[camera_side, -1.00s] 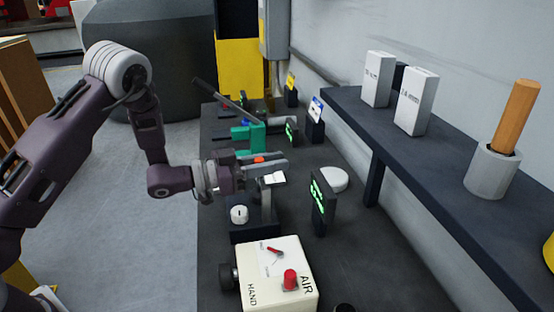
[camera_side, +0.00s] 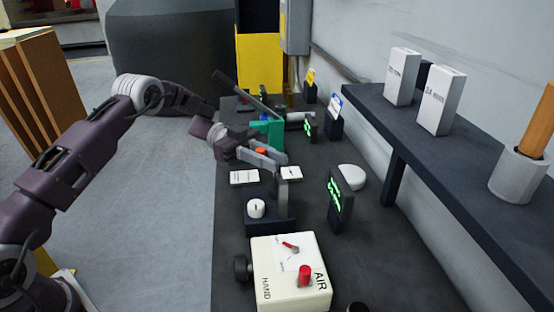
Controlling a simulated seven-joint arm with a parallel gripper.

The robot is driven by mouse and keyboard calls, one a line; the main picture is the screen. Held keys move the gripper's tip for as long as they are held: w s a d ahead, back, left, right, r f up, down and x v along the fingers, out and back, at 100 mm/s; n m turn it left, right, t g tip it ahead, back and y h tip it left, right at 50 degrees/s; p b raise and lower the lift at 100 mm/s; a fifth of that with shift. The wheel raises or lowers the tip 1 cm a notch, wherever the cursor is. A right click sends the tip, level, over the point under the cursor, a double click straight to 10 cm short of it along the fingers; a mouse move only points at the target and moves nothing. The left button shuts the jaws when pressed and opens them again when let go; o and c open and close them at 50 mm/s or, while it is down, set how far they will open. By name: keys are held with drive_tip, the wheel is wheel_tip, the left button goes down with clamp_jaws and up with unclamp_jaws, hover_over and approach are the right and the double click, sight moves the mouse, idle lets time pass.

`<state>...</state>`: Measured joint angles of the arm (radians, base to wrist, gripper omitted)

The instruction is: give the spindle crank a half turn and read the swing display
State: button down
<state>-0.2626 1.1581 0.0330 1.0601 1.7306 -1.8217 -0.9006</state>
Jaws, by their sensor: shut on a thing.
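My gripper (camera_side: 264,157) reaches in from the upper left over the bench, its two grey fingers pointing right and toward the camera. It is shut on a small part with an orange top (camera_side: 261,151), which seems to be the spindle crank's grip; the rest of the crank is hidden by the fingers. A teal block (camera_side: 268,132) stands just behind. A dark upright display (camera_side: 340,205) with green figures stands to the right, its text unreadable at this slant. A second, smaller green display (camera_side: 310,129) stands farther back. I cannot tell which is the swing display.
A cream HAND/AIR box (camera_side: 290,270) with a red knob stands in front. A white round knob (camera_side: 256,208) and white label plates (camera_side: 244,177) lie nearby. A long dark lever (camera_side: 240,93) slants behind my gripper. A shelf (camera_side: 440,150) with boxes runs along the right.

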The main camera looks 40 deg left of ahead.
drive_tip(key=shift+s+a+r+m+g+y, duration=0.15)
drive_tip(key=shift+a+m+g, duration=0.15)
drive_tip(key=shift+m+g, duration=0.6)
drive_tip(key=shift+a+f+m+g+y, duration=0.2)
drive_tip(key=shift+m+g, duration=0.3)
drive_tip(key=shift+g, duration=0.7)
drive_tip(key=shift+a+r+g, duration=0.1)
drive_tip(key=shift+r+g, duration=0.1)
drive_tip(key=shift+g, duration=0.1)
drive_tip(key=c, duration=1.3)
unclamp_jaws()
drive_tip(key=shift+f, duration=0.1)
wheel_tip(320, 180, up, 10)
